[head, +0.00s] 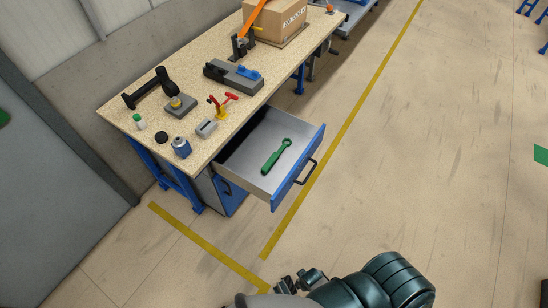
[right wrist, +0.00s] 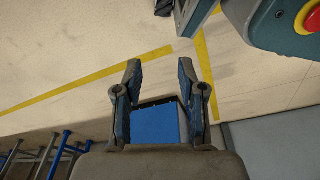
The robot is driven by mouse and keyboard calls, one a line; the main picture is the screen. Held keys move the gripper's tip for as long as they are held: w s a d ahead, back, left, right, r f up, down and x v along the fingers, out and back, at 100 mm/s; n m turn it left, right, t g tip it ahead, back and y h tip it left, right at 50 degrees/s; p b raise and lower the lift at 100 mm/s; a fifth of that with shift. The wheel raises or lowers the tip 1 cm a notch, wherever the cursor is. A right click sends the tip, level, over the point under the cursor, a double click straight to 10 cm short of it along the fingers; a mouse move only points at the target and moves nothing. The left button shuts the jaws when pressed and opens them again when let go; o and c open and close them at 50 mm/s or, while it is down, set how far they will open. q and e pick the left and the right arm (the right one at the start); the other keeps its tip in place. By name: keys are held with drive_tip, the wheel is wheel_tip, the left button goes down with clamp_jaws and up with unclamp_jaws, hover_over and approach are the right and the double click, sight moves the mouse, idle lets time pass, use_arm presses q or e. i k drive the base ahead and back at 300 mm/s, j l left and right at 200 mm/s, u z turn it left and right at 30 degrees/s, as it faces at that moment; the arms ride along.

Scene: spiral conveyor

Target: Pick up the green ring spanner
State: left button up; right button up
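The green ring spanner (head: 276,156) lies in the open drawer (head: 243,178) under the workbench, its ring end toward the drawer's back right. Nothing touches it. My right gripper (head: 298,281) is low at the bottom of the head view, well apart from the drawer. In the right wrist view my right gripper (right wrist: 159,67) has its fingers spread with nothing between them, above the floor. The spanner is not in that view. My left gripper is not in view.
The workbench (head: 130,109) carries a cardboard box (head: 277,20), a grey vise (head: 233,76), a blue-grey jar (head: 181,147) and small tools. The blue drawer front with its black handle (head: 308,172) juts over the floor. The floor right of it is clear.

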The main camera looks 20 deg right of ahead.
sight(271, 162)
drive_tip(key=i+j+z, duration=0.15)
drive_tip(key=i+z, duration=0.25)
drive_tip(key=i+j+z, duration=0.4)
drive_tip(key=i+l, duration=0.1)
drive_tip(key=i, duration=0.05)
